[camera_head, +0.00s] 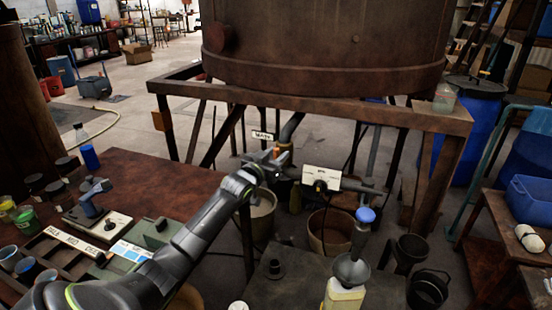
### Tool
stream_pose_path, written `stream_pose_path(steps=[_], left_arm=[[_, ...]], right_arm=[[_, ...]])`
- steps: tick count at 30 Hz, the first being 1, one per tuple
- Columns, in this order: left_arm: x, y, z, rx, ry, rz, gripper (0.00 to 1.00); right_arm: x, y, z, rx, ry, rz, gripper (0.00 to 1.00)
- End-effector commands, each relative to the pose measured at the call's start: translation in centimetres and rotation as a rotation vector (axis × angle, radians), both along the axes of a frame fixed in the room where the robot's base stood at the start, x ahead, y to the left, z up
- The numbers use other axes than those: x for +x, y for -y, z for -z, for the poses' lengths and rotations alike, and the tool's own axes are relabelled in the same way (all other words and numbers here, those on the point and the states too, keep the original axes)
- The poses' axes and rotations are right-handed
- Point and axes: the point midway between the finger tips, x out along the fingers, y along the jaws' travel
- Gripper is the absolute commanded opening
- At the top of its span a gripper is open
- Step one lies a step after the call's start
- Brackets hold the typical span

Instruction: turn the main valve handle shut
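A small white tag (262,135) with dark lettering, too small to read surely, hangs by the outlet pipe (291,127) under the big rusty vat (325,45). A small orange-brown valve part (283,149) shows on the pipe just below the tag. My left gripper (272,157) is at this part, its fingers overlapping it in the picture. It hides most of the valve handle, so I cannot tell whether the fingers touch it or how the handle is turned. The finger gap is too small to judge. My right gripper is out of view.
Right of the gripper, a white plate (340,180) sits on a side pipe. Below are a metal funnel (352,270) over a yellowish jug (343,299) and buckets (331,232). The vat's rusty frame (340,112) runs above. A brown bench (150,180) fills the left.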

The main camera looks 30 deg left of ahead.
Motion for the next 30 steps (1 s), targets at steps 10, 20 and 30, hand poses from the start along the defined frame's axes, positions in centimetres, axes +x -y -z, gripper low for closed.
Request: stream_pose_path(steps=[10, 20, 30], left_arm=[[-0.01, -0.01, -0.03, 0.0, 0.0, 0.0, 0.11], [0.0, 0.05, -0.03, 0.014, -0.003, 0.0, 0.0], [0.14, 0.59, -0.05, 0.172, -0.041, 0.001, 0.0]], right_arm=[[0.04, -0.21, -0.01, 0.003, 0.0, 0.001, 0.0], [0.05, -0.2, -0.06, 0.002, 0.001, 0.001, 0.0], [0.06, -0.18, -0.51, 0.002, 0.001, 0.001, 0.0]])
